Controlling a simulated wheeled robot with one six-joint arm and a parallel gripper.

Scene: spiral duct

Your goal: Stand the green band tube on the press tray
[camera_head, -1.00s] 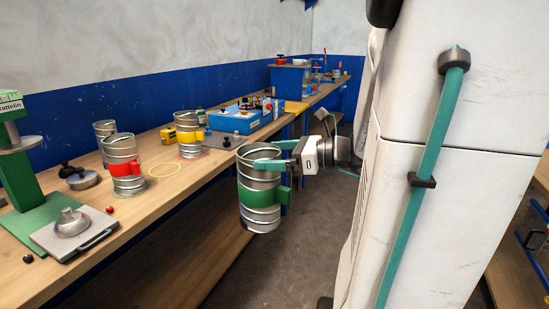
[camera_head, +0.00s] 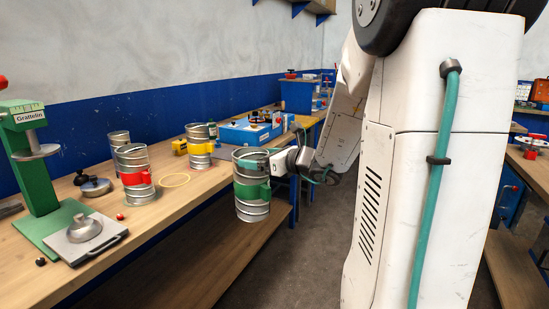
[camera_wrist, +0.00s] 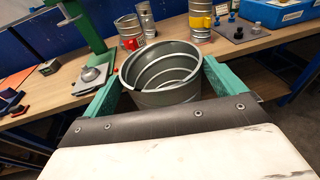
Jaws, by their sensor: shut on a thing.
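The green band tube (camera_head: 252,206) is a ribbed metal cylinder with a green band, held upright in the air in front of the bench edge. My gripper (camera_head: 274,163) is shut on its upper part from the right. In the wrist view the two teal fingers (camera_wrist: 165,88) lie on either side of the tube (camera_wrist: 165,98), whose open top shows. The press tray (camera_head: 108,238), a grey plate with a handle and a metal domed piece on it, lies on the bench before the green press (camera_head: 36,170). It stands apart from the tube, to its left.
A red band tube (camera_head: 134,193) and a yellow band tube (camera_head: 200,162) stand on the bench (camera_head: 150,205). A black-knobbed metal disc (camera_head: 95,187) and small red and black knobs lie near the press. Blue equipment (camera_head: 250,130) stands farther back.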

